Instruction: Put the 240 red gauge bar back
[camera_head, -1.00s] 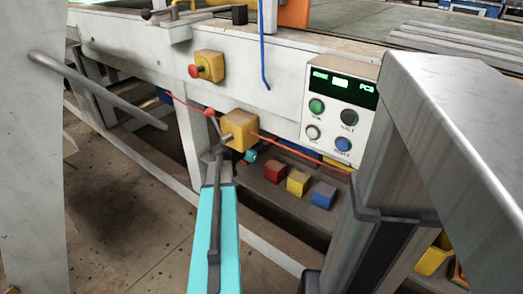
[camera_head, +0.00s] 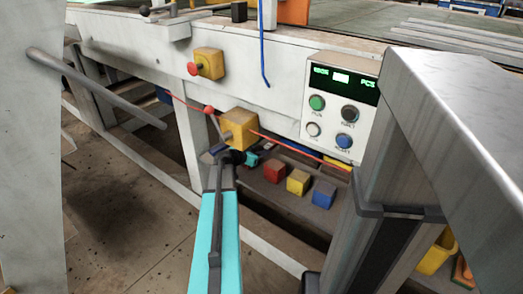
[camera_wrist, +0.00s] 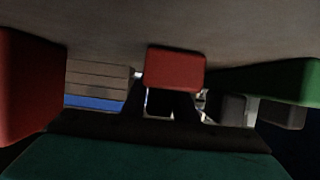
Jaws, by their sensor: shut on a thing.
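A red bar (camera_wrist: 176,68) shows its end face at the middle of the wrist view, between the dark fingers of my gripper (camera_wrist: 170,105), which is shut on it. Its printed size cannot be read. In the head view, my arm reaches under the machine's front beam, and the fingers and held bar are hidden there. A larger red block (camera_wrist: 28,85) is close at the left of the wrist view, and a green block (camera_wrist: 270,82) is at the right; both are apart from the held bar.
Red (camera_head: 275,172), yellow (camera_head: 298,182) and blue (camera_head: 323,194) blocks stand in a row on the low shelf. A yellow box with a red-knobbed lever (camera_head: 238,129) and a red cord are close above my wrist. A control panel (camera_head: 340,107) hangs at the right.

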